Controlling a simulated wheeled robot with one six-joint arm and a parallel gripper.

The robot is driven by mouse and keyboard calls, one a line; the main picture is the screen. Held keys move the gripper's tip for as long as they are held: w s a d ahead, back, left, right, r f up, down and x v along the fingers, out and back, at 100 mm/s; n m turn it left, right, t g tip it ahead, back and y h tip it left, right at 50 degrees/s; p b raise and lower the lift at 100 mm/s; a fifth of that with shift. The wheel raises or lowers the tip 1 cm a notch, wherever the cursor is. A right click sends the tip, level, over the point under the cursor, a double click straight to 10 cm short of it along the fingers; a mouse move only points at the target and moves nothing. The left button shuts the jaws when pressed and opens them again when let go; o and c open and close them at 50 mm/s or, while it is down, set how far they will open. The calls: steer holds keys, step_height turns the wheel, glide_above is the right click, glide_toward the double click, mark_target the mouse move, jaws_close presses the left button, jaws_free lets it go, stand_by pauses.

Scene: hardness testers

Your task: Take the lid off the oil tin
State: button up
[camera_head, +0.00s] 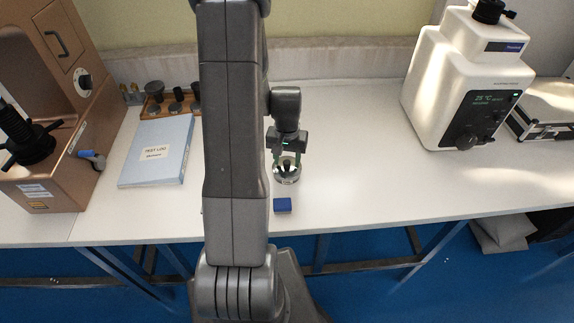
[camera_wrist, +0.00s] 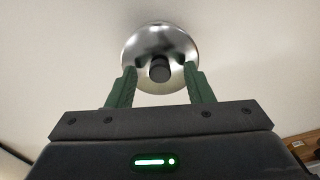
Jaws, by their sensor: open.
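The oil tin (camera_head: 287,180) is a small, round, shiny metal tin standing on the white bench, right of my arm in the head view. In the wrist view its shiny round top (camera_wrist: 150,38) shows with a dark knob (camera_wrist: 160,69) in the middle. My gripper (camera_head: 286,157) is over the tin, pointing down. In the wrist view the green fingers of my gripper (camera_wrist: 159,72) are open, one on each side of the knob, with gaps between. The seam between lid and tin cannot be made out.
A small blue block (camera_head: 283,205) lies in front of the tin near the bench edge. A blue-grey log book (camera_head: 155,155) and a wooden rack (camera_head: 168,103) of dark parts are left. A brown tester (camera_head: 60,110) stands far left, a white tester (camera_head: 450,75) right. Bench between tin and white tester is clear.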

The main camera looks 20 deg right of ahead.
steer(key=shift+f, duration=0.25)
steer(key=shift+c, duration=0.2)
jaws_close()
